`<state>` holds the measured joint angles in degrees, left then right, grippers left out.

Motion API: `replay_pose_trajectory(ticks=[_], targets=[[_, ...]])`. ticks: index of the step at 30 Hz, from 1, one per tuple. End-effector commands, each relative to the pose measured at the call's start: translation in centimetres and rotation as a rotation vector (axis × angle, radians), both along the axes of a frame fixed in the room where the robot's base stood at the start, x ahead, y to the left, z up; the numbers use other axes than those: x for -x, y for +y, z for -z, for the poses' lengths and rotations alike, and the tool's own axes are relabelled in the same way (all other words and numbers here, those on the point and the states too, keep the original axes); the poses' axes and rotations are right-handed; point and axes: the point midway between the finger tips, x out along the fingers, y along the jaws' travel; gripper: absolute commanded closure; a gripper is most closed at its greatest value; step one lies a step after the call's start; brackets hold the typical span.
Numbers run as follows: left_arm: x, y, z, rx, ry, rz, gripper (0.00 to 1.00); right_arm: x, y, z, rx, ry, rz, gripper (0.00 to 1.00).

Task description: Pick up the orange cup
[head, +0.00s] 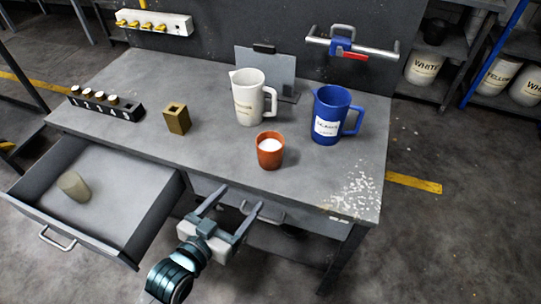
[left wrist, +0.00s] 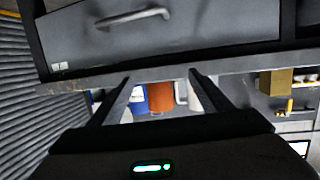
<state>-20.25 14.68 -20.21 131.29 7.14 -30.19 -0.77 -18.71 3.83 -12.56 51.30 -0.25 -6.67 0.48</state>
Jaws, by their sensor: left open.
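The orange cup (head: 270,152) stands upright on the grey workbench, with white contents showing inside its rim. In the left wrist view, which looks upside down, the orange cup (left wrist: 160,98) shows partly between my fingers, beyond the bench edge. My left gripper (head: 240,197) is open and empty, in front of the bench's front edge and apart from the cup. Its two fingers (left wrist: 160,76) point towards the bench in the left wrist view. My right gripper is in neither view.
A white jug (head: 249,98) stands behind the cup and a blue jug (head: 329,116) to its right. A brass-coloured block (head: 177,118) and a black rack (head: 106,103) are left. An open drawer (head: 128,213) juts out at left, holding a beige object (head: 73,186).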

Motion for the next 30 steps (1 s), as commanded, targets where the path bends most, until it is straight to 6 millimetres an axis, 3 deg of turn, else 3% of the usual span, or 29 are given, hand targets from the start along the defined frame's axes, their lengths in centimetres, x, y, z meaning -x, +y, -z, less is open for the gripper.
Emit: replay_pose_trajectory(ticks=[3,9,22,30], targets=[[-0.4,-0.9,-2.3,0.037,-0.077,0.025,0.28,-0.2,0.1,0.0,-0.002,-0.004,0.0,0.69],[-0.5,-1.7,-4.6,0.08,-0.155,0.05,0.28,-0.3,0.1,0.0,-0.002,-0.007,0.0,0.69],[-0.8,-1.9,-4.8,0.083,-0.161,0.05,0.28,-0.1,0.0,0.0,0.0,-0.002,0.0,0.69],[-3.5,-3.4,-4.8,0.082,-0.161,0.049,0.28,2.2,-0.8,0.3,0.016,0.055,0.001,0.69]])
